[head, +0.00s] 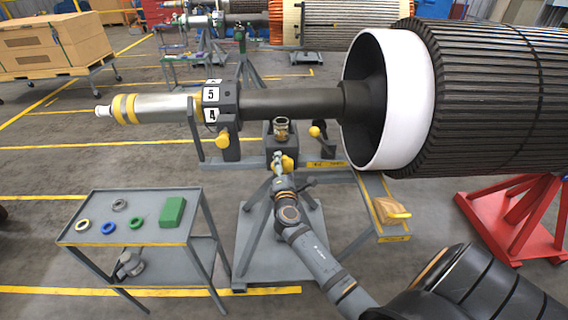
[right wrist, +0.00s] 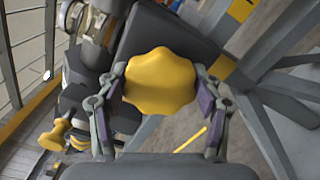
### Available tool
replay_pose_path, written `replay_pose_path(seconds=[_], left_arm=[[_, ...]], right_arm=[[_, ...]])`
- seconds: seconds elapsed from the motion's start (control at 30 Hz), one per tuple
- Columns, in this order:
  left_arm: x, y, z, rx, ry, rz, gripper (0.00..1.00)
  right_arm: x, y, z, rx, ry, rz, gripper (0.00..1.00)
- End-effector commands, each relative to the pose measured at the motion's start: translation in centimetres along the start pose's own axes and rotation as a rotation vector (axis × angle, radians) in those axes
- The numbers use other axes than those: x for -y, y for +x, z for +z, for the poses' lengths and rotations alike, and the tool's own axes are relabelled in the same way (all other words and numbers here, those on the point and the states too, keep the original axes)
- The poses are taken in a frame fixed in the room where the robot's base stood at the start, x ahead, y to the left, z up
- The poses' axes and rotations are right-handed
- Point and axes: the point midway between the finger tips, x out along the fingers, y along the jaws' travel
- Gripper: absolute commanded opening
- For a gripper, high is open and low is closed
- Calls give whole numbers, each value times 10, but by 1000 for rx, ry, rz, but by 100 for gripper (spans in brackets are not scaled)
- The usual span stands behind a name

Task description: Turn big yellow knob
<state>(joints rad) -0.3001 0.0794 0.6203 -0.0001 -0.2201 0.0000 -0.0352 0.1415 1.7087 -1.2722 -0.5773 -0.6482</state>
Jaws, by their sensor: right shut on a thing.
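The big yellow knob (right wrist: 160,82) has a scalloped edge and fills the middle of the right wrist view. My right gripper (right wrist: 160,95) has one finger on each side of it, and the pads press against its rim. In the head view the knob (head: 287,164) shows partly behind my right gripper (head: 279,160), on the rotor stand below the shaft. My right arm reaches up to it from the lower right. My left gripper is not in view.
Smaller yellow knobs sit nearby, one on the shaft bracket (head: 222,139) and one right of the stand (head: 315,131). A grey cart (head: 95,236) with coloured rings and a green box (head: 172,212) stands left.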

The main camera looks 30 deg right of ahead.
Motion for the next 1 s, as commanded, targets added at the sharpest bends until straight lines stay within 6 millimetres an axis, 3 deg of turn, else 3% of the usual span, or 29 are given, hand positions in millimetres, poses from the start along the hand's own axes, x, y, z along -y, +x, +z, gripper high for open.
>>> replay_pose_path(seconds=[0.3, 0.83, 0.87, 1.0], left_arm=[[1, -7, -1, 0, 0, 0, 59], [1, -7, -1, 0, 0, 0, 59], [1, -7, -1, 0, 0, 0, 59], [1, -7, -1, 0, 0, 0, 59]], right_arm=[[-1, 0, 0, -1, -107, 0, 34], [0, 0, 0, -1, -127, 0, 34], [0, 0, 0, -1, -127, 0, 69], [0, 0, 0, -1, -127, 0, 88]])
